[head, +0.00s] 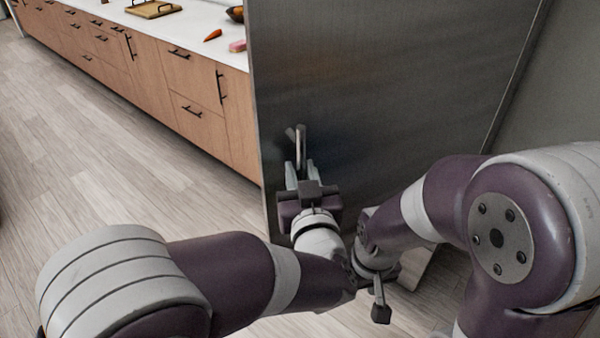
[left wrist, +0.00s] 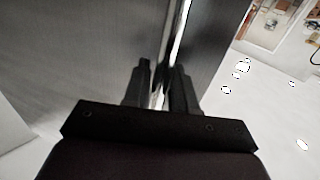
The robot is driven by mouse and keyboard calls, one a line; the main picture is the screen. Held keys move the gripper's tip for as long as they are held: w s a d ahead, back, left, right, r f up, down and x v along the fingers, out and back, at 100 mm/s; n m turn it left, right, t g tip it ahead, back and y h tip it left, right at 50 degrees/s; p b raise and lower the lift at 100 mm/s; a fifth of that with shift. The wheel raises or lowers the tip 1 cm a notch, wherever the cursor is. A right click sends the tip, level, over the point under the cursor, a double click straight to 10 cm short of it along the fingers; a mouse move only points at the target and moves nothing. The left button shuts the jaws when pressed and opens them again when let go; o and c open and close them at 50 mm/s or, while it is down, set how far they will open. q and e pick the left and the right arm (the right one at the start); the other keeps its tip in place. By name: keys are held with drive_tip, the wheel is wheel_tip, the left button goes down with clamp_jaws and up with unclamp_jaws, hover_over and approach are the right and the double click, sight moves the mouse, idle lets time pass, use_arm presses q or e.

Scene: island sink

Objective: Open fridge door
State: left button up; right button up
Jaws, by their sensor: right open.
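The fridge door (head: 390,70) is a tall grey metal panel in the middle of the head view. Its thin upright handle (head: 301,140) is near the panel's left edge. My left gripper (head: 300,168) is at the handle, with one finger on each side of it. In the left wrist view the bright handle bar (left wrist: 179,40) runs between the fingers of the left gripper (left wrist: 162,75); whether both fingers press on it is unclear. My right gripper (head: 381,305) is low in front of the door, away from the handle and mostly hidden.
A wooden cabinet row (head: 150,70) with a white countertop (head: 190,28) runs along the left, holding a cutting board (head: 153,9) and a carrot (head: 212,35). The wooden floor (head: 110,160) at left is clear. My two arms are close together below the handle.

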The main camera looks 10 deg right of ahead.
use_arm(q)
drive_tip(key=shift+o, duration=0.3)
drive_tip(key=shift+s, duration=0.1)
drive_tip(key=shift+s+f, duration=0.1)
drive_tip(key=shift+s, duration=0.2)
drive_tip(key=s+b, duration=0.1)
drive_tip(key=s, duration=1.1)
drive_tip(key=shift+a+b, duration=0.2)
drive_tip(key=shift+b, duration=0.2)
